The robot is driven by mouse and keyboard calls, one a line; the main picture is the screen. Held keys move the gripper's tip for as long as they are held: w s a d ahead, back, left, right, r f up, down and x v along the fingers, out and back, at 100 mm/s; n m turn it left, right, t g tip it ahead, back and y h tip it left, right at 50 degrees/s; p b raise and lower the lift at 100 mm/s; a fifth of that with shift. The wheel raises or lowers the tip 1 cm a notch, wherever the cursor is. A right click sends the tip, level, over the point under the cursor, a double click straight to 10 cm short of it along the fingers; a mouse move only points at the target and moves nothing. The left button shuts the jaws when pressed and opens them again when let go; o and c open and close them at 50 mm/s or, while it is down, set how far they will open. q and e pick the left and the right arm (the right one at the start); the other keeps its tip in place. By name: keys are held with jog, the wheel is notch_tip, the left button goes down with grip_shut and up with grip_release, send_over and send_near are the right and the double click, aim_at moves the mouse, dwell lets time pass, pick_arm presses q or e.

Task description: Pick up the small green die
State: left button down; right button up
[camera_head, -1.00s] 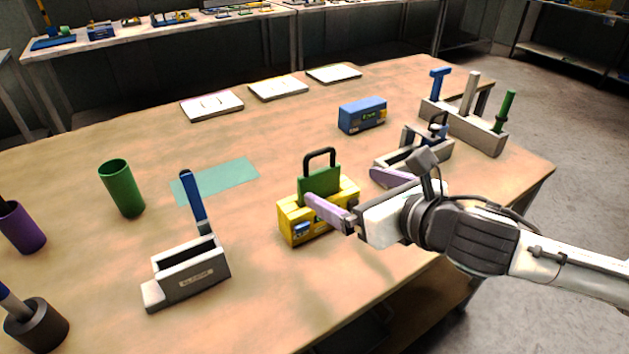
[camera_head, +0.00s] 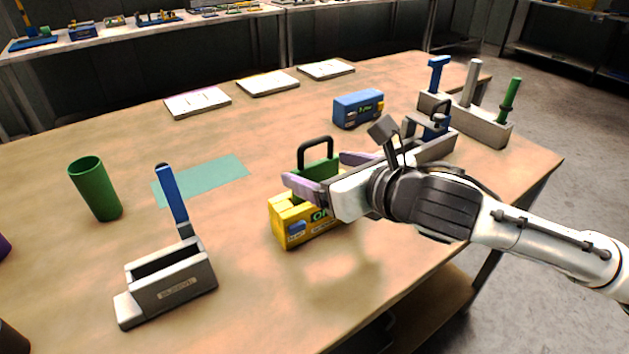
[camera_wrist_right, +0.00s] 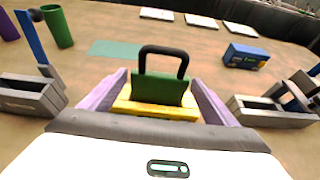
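The small green die (camera_head: 320,170) has a black loop handle and stands upright in a yellow holder (camera_head: 290,226). In the right wrist view the die (camera_wrist_right: 160,90) is in the middle of the picture, with the yellow holder below it. My right gripper (camera_head: 316,168) is open, with one pale purple finger on each side of the die. Both fingers look apart from it in the right wrist view. My arm and gripper hide part of the holder in the head view. My left gripper is not in view.
A blue box (camera_head: 358,108) stands behind the gripper. A grey tray with a blue handle (camera_head: 172,280) and a green cup (camera_head: 95,190) are to the left. A rack with upright handles (camera_head: 465,118) is at the right. A teal mat (camera_head: 205,180) lies flat.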

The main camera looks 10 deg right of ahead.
jog(key=c, duration=1)
